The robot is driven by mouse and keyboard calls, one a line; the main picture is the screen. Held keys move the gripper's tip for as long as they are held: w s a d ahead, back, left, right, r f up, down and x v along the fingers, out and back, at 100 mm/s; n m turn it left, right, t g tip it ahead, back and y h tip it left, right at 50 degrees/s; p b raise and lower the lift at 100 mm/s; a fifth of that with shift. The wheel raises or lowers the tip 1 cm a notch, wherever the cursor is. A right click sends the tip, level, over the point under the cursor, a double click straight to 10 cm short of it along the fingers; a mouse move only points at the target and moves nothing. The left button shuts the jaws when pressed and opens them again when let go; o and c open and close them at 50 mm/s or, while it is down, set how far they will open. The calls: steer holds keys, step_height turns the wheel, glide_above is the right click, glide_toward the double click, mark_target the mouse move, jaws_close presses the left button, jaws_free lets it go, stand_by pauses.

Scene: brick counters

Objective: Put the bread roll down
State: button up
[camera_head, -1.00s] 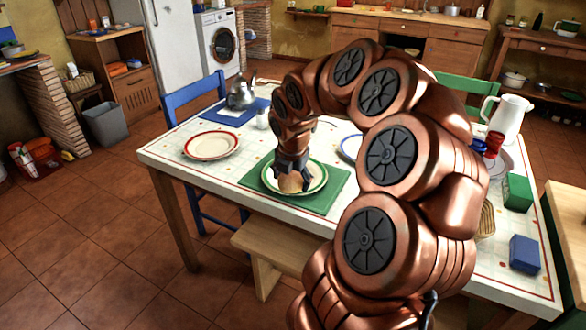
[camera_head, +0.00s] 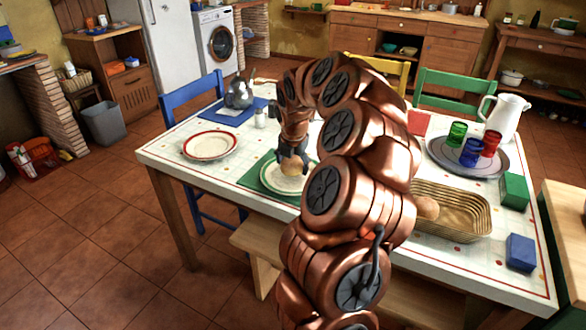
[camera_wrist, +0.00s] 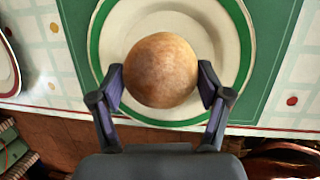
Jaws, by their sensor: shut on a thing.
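The round brown bread roll (camera_head: 293,168) is between the fingertips of my gripper (camera_head: 292,158), which is shut on it. In the wrist view the roll (camera_wrist: 160,70) sits between the two dark fingers (camera_wrist: 160,88), over the white middle of a green-rimmed plate (camera_wrist: 228,52). In the head view the plate (camera_head: 274,182) lies on a green mat (camera_head: 252,182) on the table. I cannot tell whether the roll touches the plate.
A red-rimmed plate (camera_head: 210,145) lies to the left. A wicker basket (camera_head: 470,236) with another roll (camera_head: 427,207) stands to the right, partly behind my arm.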

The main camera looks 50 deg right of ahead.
mark_target(293, 168)
steer(key=shift+f, duration=0.95)
steer(key=shift+f, duration=0.15)
steer(key=o, duration=1.1)
steer(key=shift+c, duration=0.2)
steer(key=v, duration=1)
steer(key=shift+r, duration=0.3)
steer(key=shift+v, duration=0.8)
steer(key=shift+a, duration=0.15)
